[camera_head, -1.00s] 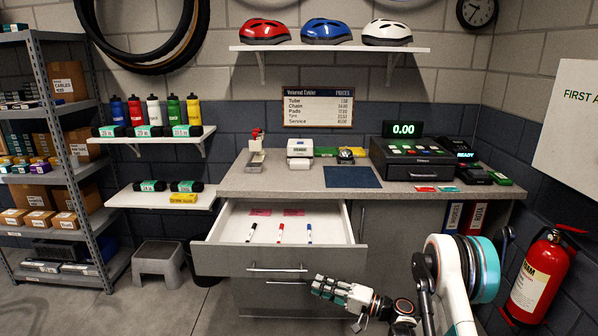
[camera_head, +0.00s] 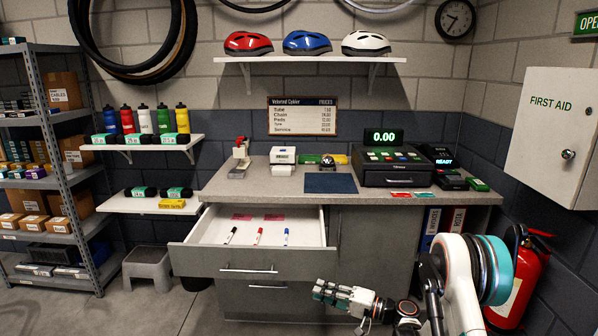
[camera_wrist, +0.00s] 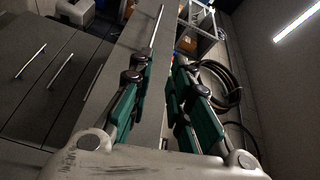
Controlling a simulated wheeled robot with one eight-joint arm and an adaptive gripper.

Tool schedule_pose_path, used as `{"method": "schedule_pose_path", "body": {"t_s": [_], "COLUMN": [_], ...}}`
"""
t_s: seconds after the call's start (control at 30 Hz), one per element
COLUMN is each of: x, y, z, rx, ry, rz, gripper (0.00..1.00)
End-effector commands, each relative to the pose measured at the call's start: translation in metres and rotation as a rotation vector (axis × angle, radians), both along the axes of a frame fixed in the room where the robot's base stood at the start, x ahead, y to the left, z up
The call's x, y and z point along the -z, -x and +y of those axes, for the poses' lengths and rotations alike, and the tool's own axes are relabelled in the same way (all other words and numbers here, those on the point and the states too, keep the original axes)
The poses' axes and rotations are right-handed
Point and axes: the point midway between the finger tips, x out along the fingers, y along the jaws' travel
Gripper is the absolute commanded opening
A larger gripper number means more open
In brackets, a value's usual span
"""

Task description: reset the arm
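My gripper (camera_head: 322,291) is in front of the lower drawers, its fingers pointing left and empty. In the wrist view my gripper (camera_wrist: 160,66) shows two green-padded fingers with a clear gap between them and nothing held. The rest of my arm (camera_head: 462,280) is folded at the lower right of the head view. The top drawer (camera_head: 205,222) is pulled out to the left of my arm. It holds a black marker (camera_head: 230,235), a red marker (camera_head: 259,236), a blue marker (camera_head: 286,236) and pink slips (camera_head: 242,217).
The grey counter (camera_head: 235,187) carries a cash register (camera_head: 394,168), a blue mat (camera_head: 330,183) and small devices. A fire extinguisher (camera_head: 524,270) stands right behind my arm. A first aid cabinet (camera_head: 555,140) hangs at right. A step stool (camera_head: 148,264) and shelving (camera_head: 60,150) are left. Floor before the drawers looks clear.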

Motion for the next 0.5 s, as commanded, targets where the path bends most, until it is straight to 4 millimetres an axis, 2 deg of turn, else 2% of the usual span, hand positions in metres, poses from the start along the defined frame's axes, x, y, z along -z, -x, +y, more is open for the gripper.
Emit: {"method": "schedule_pose_path", "body": {"t_s": [0.27, 0.5], "x": [-0.031, -0.076], "y": [-0.003, 0.004], "z": [0.005, 0.008], "rx": [0.011, 0.031], "ry": [0.086, 0.225], "rz": [0.024, 0.055], "gripper": [0.18, 0.18]}}
